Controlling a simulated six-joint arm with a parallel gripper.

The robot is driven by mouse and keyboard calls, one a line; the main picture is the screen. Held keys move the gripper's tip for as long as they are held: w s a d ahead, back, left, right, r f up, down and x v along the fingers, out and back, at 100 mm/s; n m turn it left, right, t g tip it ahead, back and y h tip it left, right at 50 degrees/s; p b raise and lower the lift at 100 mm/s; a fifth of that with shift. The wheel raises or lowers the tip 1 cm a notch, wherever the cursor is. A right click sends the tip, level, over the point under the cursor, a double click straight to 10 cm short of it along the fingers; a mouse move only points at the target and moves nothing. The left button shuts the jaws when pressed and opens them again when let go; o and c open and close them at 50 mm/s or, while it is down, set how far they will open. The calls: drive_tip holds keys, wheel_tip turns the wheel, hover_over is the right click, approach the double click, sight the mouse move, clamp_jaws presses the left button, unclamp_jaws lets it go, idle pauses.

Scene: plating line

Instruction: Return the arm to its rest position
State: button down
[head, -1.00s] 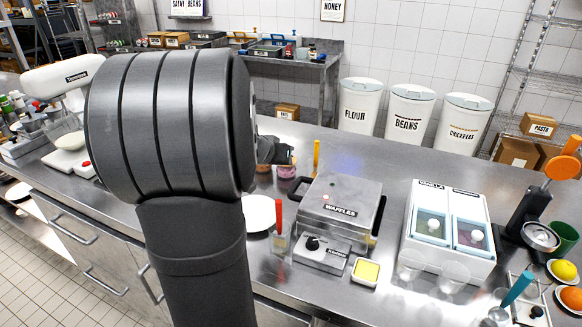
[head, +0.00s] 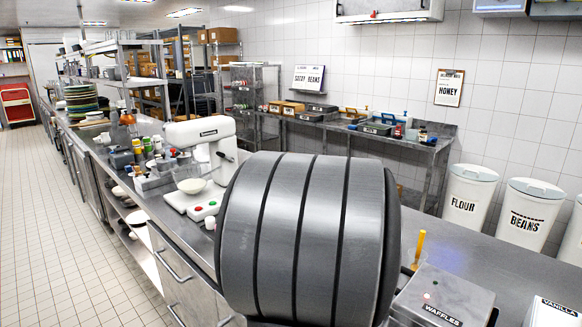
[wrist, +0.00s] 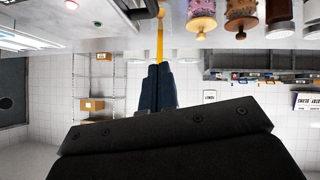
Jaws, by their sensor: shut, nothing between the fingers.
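My gripper (wrist: 161,72) shows in the wrist view with its two dark fingers together and nothing between them. That view is upside down, with the counter along its top edge. The fingers point toward a yellow upright handle (wrist: 160,42), and I cannot tell the gap between them. In the head view my large grey arm link fills the lower middle and hides my gripper. The yellow handle also shows there (head: 419,246), just right of the link.
The waffle maker (head: 441,297) stands right of my arm link. A white stand mixer (head: 200,150) with a bowl stands to the left. Several jars (wrist: 241,15) are near the gripper in the wrist view. Flour (head: 468,200) and beans (head: 524,213) bins stand behind the counter.

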drive_tip(key=w+d+f, duration=0.1)
drive_tip(key=d+f, duration=0.1)
drive_tip(key=f, duration=0.1)
drive_tip(key=w+d+f, duration=0.1)
drive_tip(key=d+f, duration=0.1)
drive_tip(key=f, duration=0.1)
drive_tip(key=w+d+f, duration=0.1)
drive_tip(key=d+f, duration=0.1)
drive_tip(key=f, duration=0.1)
drive_tip(key=shift+w+d+f, duration=0.1)
drive_tip(key=shift+w+f, duration=0.1)
drive_tip(key=shift+f, duration=0.2)
